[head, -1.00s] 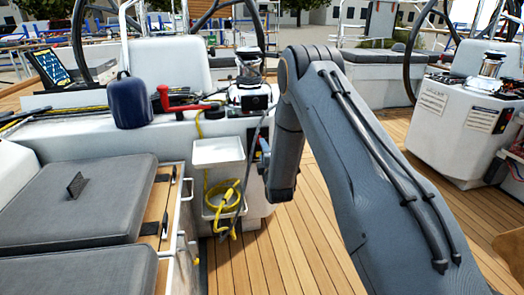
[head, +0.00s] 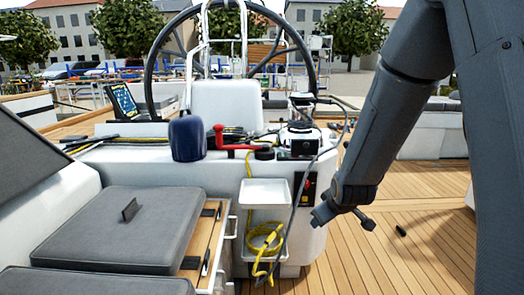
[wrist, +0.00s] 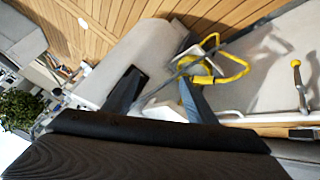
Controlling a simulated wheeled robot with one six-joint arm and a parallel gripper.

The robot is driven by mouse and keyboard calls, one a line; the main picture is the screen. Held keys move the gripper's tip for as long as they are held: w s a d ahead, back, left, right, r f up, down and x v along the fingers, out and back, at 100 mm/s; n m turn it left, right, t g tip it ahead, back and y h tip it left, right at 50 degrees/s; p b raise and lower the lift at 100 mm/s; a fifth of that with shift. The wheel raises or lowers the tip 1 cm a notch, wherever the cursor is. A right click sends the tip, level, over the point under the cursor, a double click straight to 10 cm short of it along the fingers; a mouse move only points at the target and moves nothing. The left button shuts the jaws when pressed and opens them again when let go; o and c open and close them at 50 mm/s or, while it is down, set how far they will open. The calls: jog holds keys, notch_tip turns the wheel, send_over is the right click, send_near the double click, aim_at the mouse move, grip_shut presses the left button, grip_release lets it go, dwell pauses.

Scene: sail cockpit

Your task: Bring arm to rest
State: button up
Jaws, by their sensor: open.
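My arm comes down from the top right of the head view, its elbow cut off by the upper edge. My gripper (head: 344,217) hangs to the right of the white console, over the wooden deck. Its two fingers are spread, with nothing seen between them. In the wrist view my gripper (wrist: 158,95) shows two separate dark fingers, with the console's pale side and a yellow rope (wrist: 230,65) beyond them. Whether the fingers touch anything is unclear, but they look clear of the console.
The console carries a blue covered winch (head: 188,138), a red handle (head: 234,143) and a chrome winch (head: 299,135). A white tray (head: 266,192) and yellow rope (head: 264,240) are on its side. A steering wheel (head: 150,60) stands behind. A small dark object (head: 401,231) lies on open deck (head: 430,260).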

jog(key=s+r+m+g, duration=0.2)
jog(key=s+m+g, duration=0.4)
jog(key=s, duration=1.7)
jog(key=s+a+r+n+g, duration=0.2)
jog(key=s+a+r+n, duration=0.1)
jog(key=s+a+r, duration=0.6)
jog(key=s+d+r+m+p, duration=0.1)
jog(key=d+r+m+p, duration=0.2)
jog(key=d+r+p, duration=0.5)
jog(key=d+p, duration=0.1)
jog(key=p, duration=0.9)
jog(key=shift+r, duration=0.25)
jog(key=shift+s, duration=0.1)
